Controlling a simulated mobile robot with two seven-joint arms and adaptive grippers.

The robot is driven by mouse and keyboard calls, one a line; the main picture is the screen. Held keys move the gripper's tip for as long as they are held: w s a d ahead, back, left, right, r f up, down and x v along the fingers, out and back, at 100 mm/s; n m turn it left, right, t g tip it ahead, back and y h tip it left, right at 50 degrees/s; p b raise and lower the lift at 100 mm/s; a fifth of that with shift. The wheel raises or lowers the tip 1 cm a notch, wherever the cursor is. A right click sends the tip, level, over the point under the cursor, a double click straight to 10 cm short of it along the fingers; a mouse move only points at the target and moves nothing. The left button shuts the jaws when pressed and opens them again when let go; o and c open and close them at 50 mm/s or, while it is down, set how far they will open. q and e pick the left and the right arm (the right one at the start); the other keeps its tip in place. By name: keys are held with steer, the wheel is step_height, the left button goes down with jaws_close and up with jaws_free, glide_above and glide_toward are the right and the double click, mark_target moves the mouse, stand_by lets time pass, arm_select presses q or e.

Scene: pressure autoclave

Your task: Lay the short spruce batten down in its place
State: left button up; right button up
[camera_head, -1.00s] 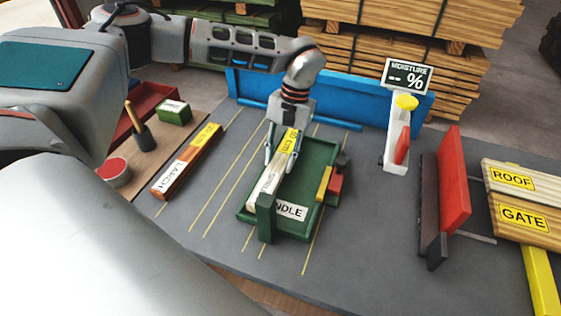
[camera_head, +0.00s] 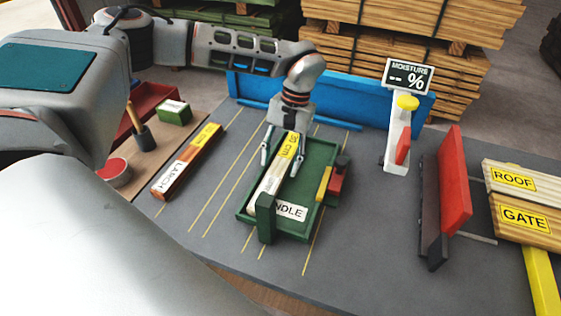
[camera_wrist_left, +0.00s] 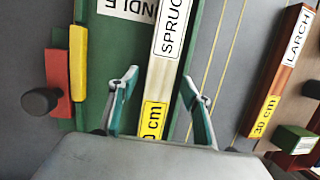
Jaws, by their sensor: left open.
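The short spruce batten (camera_head: 271,178), pale with a white SPRUCE label and a yellow 30 cm label, lies lengthwise in the green tray (camera_head: 309,219), along its left side. It also shows in the left wrist view (camera_wrist_left: 164,72). My left gripper (camera_head: 280,162) is open over the batten's far end, one finger on each side. In the left wrist view its fingers (camera_wrist_left: 160,76) stand apart from the batten, with gaps on both sides. The tray's near green post hides the batten's near end. My right gripper is in neither view.
A reddish larch batten (camera_head: 187,161) lies left of the tray. A red and yellow clamp (camera_head: 330,183) sits at the tray's right side. A moisture meter stand (camera_head: 398,140), a red upright panel (camera_head: 454,180) and ROOF and GATE boards (camera_head: 520,215) stand farther right.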

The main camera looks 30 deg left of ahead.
arm_select(q)
steer(key=p+v, duration=0.1)
steer(key=v, duration=1)
steer(key=shift+r, duration=0.25)
steer(key=shift+w, duration=0.1)
